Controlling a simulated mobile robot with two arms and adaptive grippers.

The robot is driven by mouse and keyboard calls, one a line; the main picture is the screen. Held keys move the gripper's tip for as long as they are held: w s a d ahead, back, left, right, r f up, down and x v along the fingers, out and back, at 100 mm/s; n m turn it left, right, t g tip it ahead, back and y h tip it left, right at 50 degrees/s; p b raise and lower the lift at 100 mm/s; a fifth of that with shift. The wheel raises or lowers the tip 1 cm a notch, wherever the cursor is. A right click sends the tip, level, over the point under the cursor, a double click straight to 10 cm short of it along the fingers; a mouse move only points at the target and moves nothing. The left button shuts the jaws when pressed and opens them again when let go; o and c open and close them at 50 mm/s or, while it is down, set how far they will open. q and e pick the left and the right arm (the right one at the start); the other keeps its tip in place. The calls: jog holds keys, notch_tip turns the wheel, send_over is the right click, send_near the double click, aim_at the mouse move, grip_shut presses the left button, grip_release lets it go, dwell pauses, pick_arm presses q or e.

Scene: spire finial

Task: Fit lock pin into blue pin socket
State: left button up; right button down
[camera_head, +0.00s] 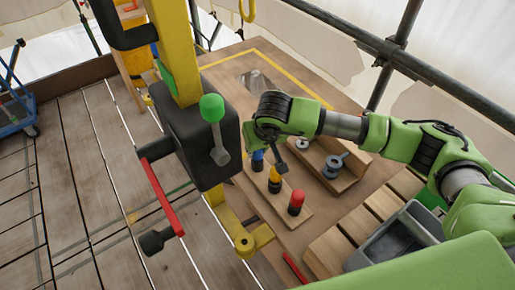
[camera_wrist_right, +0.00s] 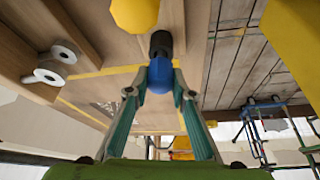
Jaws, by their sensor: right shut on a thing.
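A lock pin with a blue head (camera_head: 257,160) and a black body stands at the far end of a wooden pin board (camera_head: 319,219). My right gripper (camera_head: 266,156) is over it and shut on its blue head. In the right wrist view the blue head (camera_wrist_right: 160,76) sits between the two fingers (camera_wrist_right: 160,93), its black body (camera_wrist_right: 161,43) pointing away. I cannot tell whether the pin still touches the board. A yellow-headed pin (camera_head: 274,175) and a red-headed pin (camera_head: 296,198) stand beside it. I cannot make out the blue pin socket. My left gripper is not in view.
A yellow mast (camera_head: 175,50) carries a black block (camera_head: 190,140) with a green-knobbed lever (camera_head: 212,108), left of my right gripper. A red bar (camera_head: 162,195) juts below it. A wooden holder with grey spools (camera_head: 333,163) and a grey bin (camera_head: 400,240) are to the right.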

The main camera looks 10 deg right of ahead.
jog(key=shift+f+b, duration=0.3)
jog(key=shift+f, duration=0.05)
jog(key=c, duration=1.7)
grip_release()
jog(key=shift+r, duration=0.1)
jog(key=v, duration=1.2)
